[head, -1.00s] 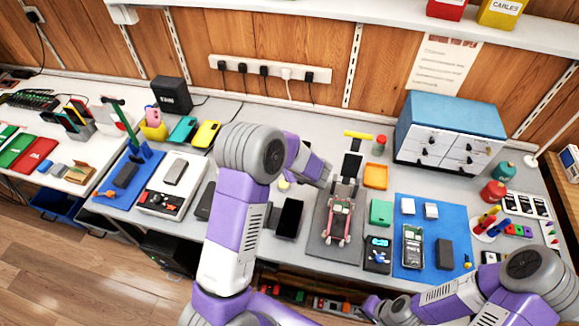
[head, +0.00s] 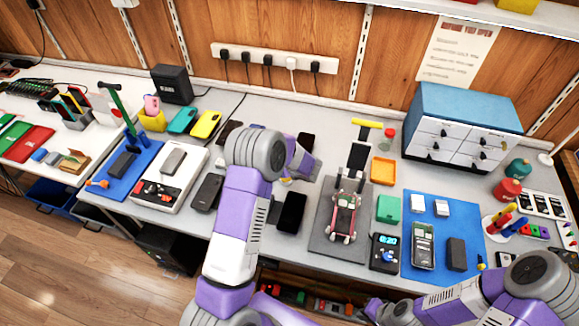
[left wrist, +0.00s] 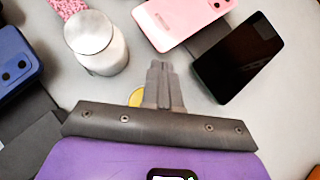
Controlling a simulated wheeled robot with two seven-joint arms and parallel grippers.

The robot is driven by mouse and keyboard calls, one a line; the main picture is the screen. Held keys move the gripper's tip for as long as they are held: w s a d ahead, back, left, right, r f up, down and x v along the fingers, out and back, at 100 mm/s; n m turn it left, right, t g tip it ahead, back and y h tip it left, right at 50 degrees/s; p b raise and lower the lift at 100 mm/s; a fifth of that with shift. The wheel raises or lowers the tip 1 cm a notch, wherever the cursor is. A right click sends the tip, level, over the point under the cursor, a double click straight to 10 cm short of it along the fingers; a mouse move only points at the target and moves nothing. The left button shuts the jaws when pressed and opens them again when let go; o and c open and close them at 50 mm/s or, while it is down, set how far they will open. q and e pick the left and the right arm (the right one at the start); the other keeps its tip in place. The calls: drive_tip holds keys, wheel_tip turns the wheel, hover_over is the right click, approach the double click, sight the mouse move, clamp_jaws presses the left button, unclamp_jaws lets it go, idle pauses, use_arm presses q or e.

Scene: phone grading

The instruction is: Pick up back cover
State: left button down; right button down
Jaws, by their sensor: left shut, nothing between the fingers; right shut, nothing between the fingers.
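In the left wrist view, a pink phone back panel with a camera patch (left wrist: 185,18) lies at the top, and a blue panel with camera rings (left wrist: 12,62) lies at the left edge. I cannot tell which one is the back cover. My left gripper (left wrist: 158,72) is shut and empty, above the bench between them; in the head view its fingers are mostly hidden by its own wrist. A black phone (left wrist: 238,58) lies to its right. My right gripper (head: 376,308) is shut and empty at the bottom of the head view, by the bench's front edge.
A metal-topped jar (left wrist: 95,42) stands close left of the left fingers. In the head view, a dark mat (head: 322,240) holds a red-framed fixture (head: 345,215); a blue mat (head: 470,235) carries phones to the right. A blue-topped drawer cabinet (head: 462,110) stands behind.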

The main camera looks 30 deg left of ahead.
use_arm(q)
drive_tip(key=shift+w+a+f, duration=0.3)
drive_tip(key=shift+a+f, duration=0.1)
drive_tip(key=shift+f, duration=0.15)
drive_tip(key=shift+w+a, duration=0.55)
drive_tip(key=shift+a, duration=0.3)
drive_tip(key=shift+d+r, duration=0.1)
drive_tip(key=p+v, duration=0.3)
drive_tip(key=v, duration=0.7)
